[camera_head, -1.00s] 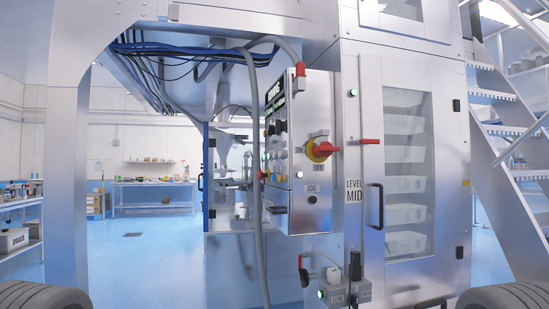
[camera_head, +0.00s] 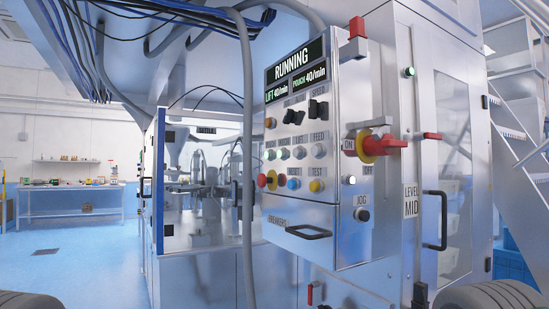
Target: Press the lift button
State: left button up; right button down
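The control panel (camera_head: 328,262) stands on the side of a steel machine in the middle of the head view. Its display (camera_head: 296,66) reads "RUNNING", "LIFT 40/min" and "POUCH 40/min". Below it are dark knobs (camera_head: 318,111), a row of round buttons (camera_head: 299,152) and a lower row with red, blue and yellow (camera_head: 316,186) ones. Most labels are too small to read, so I cannot tell which button is the lift button. A black button marked "JOG" (camera_head: 362,214) sits on the panel's right face. Neither gripper is in view.
A red rotary handle (camera_head: 385,144) sticks out from the panel's right face. A grey cable (camera_head: 247,160) hangs in front of its left side. A glazed cabinet door (camera_head: 452,150) and stairs (camera_head: 520,140) are at right. Blue floor (camera_head: 70,270) is open at left.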

aim_at(297, 152)
jog(key=i+j, duration=0.2)
jog(key=j, duration=0.15)
jog(key=i+j+z, duration=0.15)
jog(key=j, duration=0.15)
jog(key=i+j, duration=0.2)
jog(key=j, duration=0.15)
jog(key=i+j+z, duration=0.1)
jog(key=j, duration=0.25)
jog(key=i+j+z, duration=0.1)
jog(key=j, duration=0.25)
jog(key=i+j, duration=0.25)
jog(key=j, duration=0.15)
jog(key=i+j+z, duration=0.1)
jog(key=j, duration=0.25)
jog(key=i, duration=0.05)
